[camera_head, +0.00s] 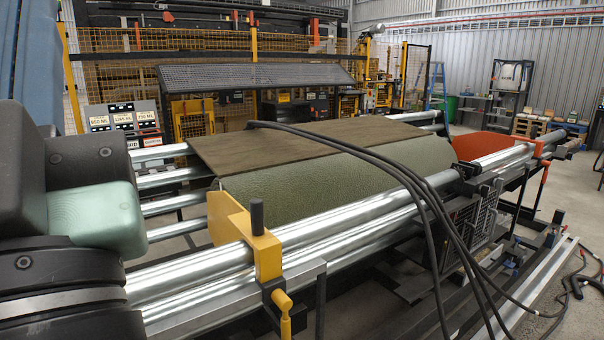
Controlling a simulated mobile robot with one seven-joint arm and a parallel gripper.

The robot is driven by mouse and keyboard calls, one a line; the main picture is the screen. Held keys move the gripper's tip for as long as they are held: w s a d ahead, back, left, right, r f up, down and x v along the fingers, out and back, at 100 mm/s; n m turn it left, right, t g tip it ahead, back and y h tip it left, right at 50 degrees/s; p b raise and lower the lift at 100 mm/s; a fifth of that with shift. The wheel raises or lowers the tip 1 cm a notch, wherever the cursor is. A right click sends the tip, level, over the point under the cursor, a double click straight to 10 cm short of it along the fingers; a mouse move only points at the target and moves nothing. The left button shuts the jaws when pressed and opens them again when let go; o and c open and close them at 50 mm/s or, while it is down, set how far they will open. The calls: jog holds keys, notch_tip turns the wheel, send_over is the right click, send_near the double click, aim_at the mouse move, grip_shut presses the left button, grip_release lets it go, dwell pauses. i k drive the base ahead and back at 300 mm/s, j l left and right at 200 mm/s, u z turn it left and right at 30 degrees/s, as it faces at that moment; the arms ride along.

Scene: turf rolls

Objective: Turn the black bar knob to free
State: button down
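A yellow bracket (236,228) sits on the bright steel rollers in the lower middle of the head view. A short black upright post (257,217) stands on its top; this may be the black bar knob, but I cannot tell for certain. A yellow handle (283,312) hangs below the bracket from a small black clamp. No label or mark showing a free position is readable there. Large dark links of my arm, with a pale green part, fill the left edge. My gripper is not in view.
Black cables (425,205) arch over the rollers to the right. Yellow mesh fencing (190,75) stands behind. Open concrete floor (575,200) shows at the right.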

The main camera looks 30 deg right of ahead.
aim_at(483, 191)
jog(key=z, duration=0.4)
jog(key=l+z, duration=0.1)
jog(key=z, duration=0.3)
jog(key=i+z, duration=0.1)
jog(key=z, duration=0.75)
jog(key=i+l+z, duration=0.2)
jog(key=i, duration=0.25)
